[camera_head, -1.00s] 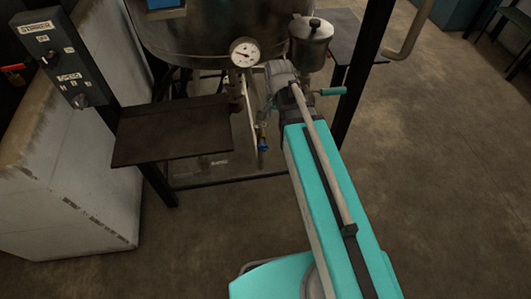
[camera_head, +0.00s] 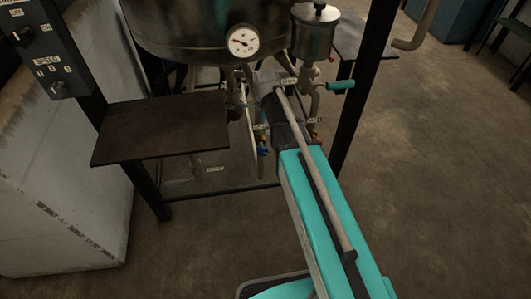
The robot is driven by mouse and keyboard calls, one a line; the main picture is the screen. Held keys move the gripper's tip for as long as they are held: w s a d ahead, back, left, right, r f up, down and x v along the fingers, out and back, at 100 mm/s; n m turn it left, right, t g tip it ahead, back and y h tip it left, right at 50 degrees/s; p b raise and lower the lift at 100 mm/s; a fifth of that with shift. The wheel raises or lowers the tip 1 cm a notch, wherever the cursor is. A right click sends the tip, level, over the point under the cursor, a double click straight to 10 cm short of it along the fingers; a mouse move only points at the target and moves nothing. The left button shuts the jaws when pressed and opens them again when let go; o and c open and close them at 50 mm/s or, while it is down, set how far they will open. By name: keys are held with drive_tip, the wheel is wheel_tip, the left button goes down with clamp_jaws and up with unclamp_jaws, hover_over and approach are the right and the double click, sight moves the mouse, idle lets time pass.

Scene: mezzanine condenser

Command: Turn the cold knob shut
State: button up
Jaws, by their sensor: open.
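A small blue knob (camera_head: 264,151) sits low on a pipe under the round metal vessel (camera_head: 205,35), left of my arm. It looks like the cold knob, but the white tag (camera_head: 260,126) above it is too small to read. An orange-red knob (camera_head: 317,138) is on another pipe to the right of my arm. My arm reaches forward under the vessel, and my gripper (camera_head: 264,84) is at its grey far end, above and apart from the blue knob in the picture. The gripper is open and nothing shows in it; its fingertips are hard to make out.
A dark shelf (camera_head: 160,126) juts out left of the pipes. A pressure gauge (camera_head: 242,40), a metal pot (camera_head: 314,30) and a teal-handled valve (camera_head: 340,86) crowd the gripper. A frame post (camera_head: 362,90) stands right. The floor (camera_head: 440,180) at right is clear.

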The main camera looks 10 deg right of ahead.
sight(266, 146)
drive_tip(key=shift+f, duration=0.1)
idle(0.3)
wheel_tip(266, 146, down, 14)
drive_tip(key=b, duration=1.3)
drive_tip(key=shift+r+b, duration=0.25)
drive_tip(key=shift+b, duration=0.15)
clamp_jaws()
idle(0.3)
